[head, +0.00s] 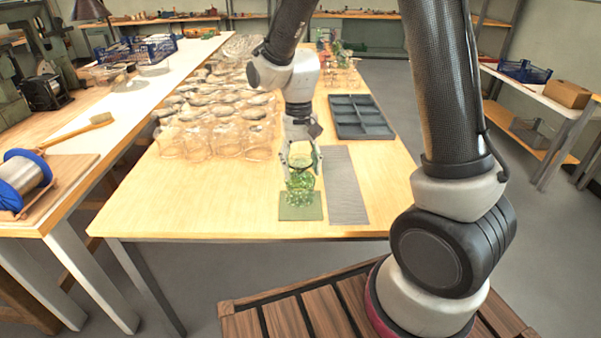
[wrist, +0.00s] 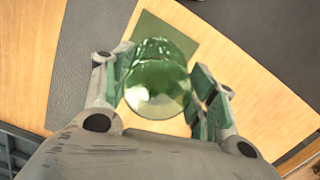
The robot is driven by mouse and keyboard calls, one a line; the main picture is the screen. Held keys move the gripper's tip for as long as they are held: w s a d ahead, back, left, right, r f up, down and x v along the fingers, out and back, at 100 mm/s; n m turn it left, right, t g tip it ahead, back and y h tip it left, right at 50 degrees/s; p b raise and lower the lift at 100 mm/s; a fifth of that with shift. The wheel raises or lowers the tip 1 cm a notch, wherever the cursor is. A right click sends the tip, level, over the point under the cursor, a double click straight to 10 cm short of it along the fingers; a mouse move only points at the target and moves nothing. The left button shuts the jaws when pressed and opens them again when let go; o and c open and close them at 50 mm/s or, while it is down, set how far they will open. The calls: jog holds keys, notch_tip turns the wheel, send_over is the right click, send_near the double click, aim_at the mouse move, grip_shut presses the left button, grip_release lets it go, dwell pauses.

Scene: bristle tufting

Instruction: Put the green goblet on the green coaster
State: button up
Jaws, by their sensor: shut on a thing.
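The green goblet (head: 300,182) is textured, see-through green glass. My gripper (head: 301,160) is shut on it from above, near the front edge of the table. In the wrist view the goblet (wrist: 157,85) sits between the two fingers of my gripper (wrist: 160,92). The flat green coaster (head: 301,212) lies on the table, and the goblet shows over its back part in the head view. In the wrist view the coaster (wrist: 180,38) shows behind the goblet. I cannot tell whether the goblet's base touches the coaster.
A grey ribbed mat (head: 345,185) lies just right of the coaster. A dark divided tray (head: 361,116) is behind it. Many clear glasses (head: 215,135) crowd the table's left and back. The table's front left is bare.

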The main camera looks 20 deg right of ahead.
jog(key=shift+f, duration=1.05)
jog(key=o, duration=1.2)
jog(key=shift+f, duration=0.15)
jog(key=shift+c, duration=0.2)
jog(key=r, duration=0.4)
jog(key=w+r, duration=0.1)
jog(key=r, duration=0.7)
jog(key=shift+w+r, duration=0.15)
jog(key=s+d+r+t, duration=0.3)
jog(key=s+d+r, duration=0.2)
jog(key=s, duration=0.5)
jog(key=s+d+r+n+t, duration=0.1)
jog(key=s+d+r, duration=0.4)
jog(key=s+d, duration=0.5)
jog(key=shift+t, duration=0.9)
